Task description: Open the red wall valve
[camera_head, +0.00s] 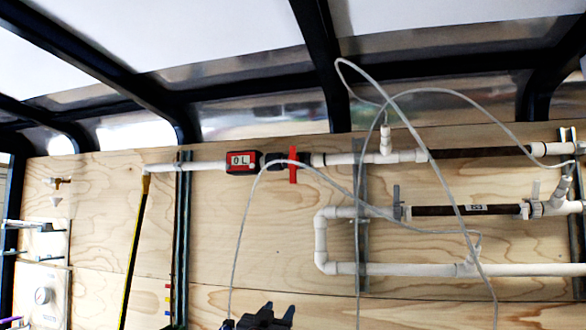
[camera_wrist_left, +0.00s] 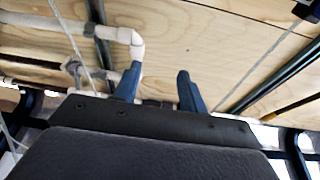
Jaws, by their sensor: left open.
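The red valve handle (camera_head: 293,165) is on the upper white pipe on the plywood wall, near the middle of the head view. It stands upright, across the pipe. A black fitting (camera_head: 272,161) is just left of it. My left gripper (camera_head: 277,312) is at the bottom of the head view, well below the valve in the picture, open and empty. Its two blue fingers also show in the left wrist view (camera_wrist_left: 158,75), spread apart, with plywood and white pipe behind. I cannot make out the red handle in the wrist view. My right gripper is in neither view.
A red meter (camera_head: 243,162) with a display sits left of the valve. Thin grey cables (camera_head: 247,215) loop down the wall near the valve. A white pipe bend (camera_head: 322,243) is lower right. A yellow-edged strip (camera_head: 134,250) leans at left. Plywood below the valve is mostly clear.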

